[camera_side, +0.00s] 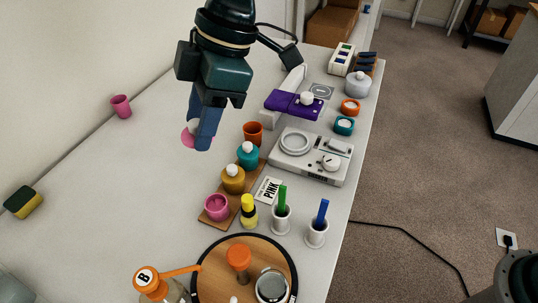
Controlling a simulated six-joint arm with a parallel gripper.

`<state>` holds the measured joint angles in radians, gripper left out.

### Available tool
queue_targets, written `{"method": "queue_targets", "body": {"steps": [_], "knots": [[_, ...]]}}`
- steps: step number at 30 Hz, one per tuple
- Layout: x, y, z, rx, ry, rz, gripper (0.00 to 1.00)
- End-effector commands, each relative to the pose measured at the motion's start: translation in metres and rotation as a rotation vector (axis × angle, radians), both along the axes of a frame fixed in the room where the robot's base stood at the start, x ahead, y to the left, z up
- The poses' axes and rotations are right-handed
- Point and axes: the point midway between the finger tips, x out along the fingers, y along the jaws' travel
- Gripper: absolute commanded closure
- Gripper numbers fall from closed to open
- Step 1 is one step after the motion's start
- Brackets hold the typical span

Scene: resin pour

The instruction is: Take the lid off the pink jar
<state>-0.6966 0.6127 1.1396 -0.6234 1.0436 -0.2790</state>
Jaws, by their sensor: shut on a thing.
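The pink jar (215,208) stands at the near end of a wooden board (207,222). Its top is uncovered and its pink inside shows. My gripper (197,138) is up and to the left of the board, raised above the white table. It is shut on a pink round piece (186,138) that looks like the jar's lid. The blue fingers hide most of this piece, so its exact tilt cannot be told.
A mustard jar (233,181) and a teal jar (248,157), both with white knobs, share the board. A yellow-capped bottle (249,214) and a PINK card (269,190) are beside it.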

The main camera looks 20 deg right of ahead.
Motion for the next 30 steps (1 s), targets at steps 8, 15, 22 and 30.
{"method": "queue_targets", "body": {"steps": [8,15,22,30], "knots": [[0.001,0.000,0.025,0.001,0.000,-0.001,0.80],[0.000,0.000,0.032,-0.001,0.000,-0.001,0.80],[0.000,0.000,0.032,-0.001,0.000,0.000,0.80],[0.000,0.000,0.032,-0.001,0.000,0.000,0.80]]}}
